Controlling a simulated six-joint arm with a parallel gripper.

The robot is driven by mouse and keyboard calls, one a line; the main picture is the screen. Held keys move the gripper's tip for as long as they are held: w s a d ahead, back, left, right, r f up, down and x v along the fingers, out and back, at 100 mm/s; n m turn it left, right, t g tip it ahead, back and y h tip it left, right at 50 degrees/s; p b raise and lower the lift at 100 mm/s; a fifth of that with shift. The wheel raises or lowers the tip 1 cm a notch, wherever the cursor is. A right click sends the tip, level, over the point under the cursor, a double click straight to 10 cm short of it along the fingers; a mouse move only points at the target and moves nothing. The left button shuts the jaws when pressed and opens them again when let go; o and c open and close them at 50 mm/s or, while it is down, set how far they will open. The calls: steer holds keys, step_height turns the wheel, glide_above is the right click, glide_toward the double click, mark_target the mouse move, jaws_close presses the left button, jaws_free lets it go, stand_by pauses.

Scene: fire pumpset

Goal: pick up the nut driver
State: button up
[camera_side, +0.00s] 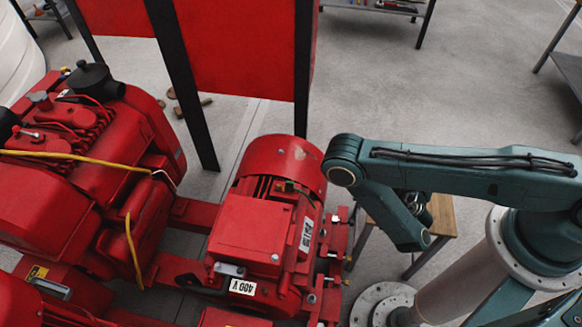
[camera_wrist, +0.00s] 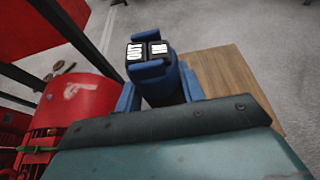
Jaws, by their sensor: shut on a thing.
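My gripper (camera_side: 418,207) is partly hidden behind my teal arm link in the side view, over the wooden-topped stand. In the wrist view my gripper (camera_wrist: 160,88) is a blue body with black and white "OUT" and "IN" labels, and blue parts on either side. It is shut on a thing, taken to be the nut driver. The held tool's shape is hidden behind the gripper and arm, so its handle, tip and tilt cannot be told.
The wooden stand top (camera_side: 442,214) is under my gripper; it also shows in the wrist view (camera_wrist: 235,75). A red motor (camera_side: 245,235) and the larger red engine (camera_side: 85,150) stand to its left. Red panels on dark posts (camera_side: 180,85) rise behind. Grey floor is open beyond.

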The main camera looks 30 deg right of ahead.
steer(key=shift+r, duration=4.35)
steer(key=shift+w, duration=0.15)
